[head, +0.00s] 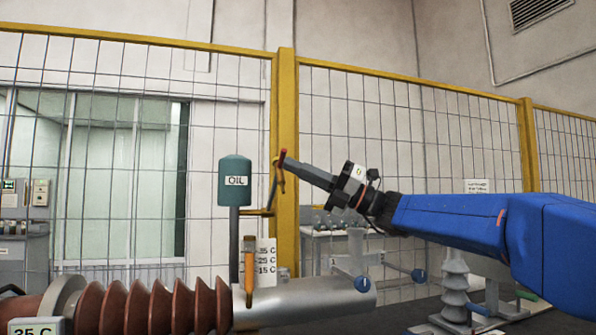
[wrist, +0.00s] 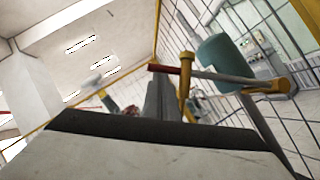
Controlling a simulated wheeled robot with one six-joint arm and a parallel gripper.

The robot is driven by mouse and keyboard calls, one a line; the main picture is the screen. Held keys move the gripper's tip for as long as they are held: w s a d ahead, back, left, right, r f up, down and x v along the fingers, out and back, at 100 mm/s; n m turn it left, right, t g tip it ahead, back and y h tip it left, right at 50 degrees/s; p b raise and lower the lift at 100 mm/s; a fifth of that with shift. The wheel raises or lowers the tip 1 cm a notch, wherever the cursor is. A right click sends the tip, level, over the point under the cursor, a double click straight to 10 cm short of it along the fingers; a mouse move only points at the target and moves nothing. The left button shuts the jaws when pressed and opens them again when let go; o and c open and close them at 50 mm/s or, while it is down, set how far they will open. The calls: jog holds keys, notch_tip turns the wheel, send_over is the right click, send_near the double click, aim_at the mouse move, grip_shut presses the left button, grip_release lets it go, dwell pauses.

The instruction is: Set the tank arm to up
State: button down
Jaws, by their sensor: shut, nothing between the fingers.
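The green oil tank (head: 235,180), labelled OIL, stands on a grey post. A yellow fitting (head: 256,212) sticks out to its right. The tank arm (head: 274,190), a thin lever with a red tip, rises steeply from that fitting, leaning slightly right. In the wrist view the tank (wrist: 222,62) is at upper right, and the arm (wrist: 225,77) crosses in front of it, its red end near the fingers. My gripper (head: 286,167) is shut and empty, its tip beside the arm's upper part. I cannot tell whether they touch.
A brown ribbed bushing (head: 150,308) and a grey cylinder (head: 305,298) lie below the tank. An orange gauge (head: 249,265) stands before a temperature label. A yellow mesh fence (head: 287,120) is close behind. A blue-knobbed valve (head: 362,284) sits below my arm.

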jog(key=w+a+r, duration=0.1)
jog(key=w+r, duration=0.5)
jog(key=r, duration=0.1)
jog(key=shift+a, duration=0.35)
jog(key=shift+s+f, duration=0.15)
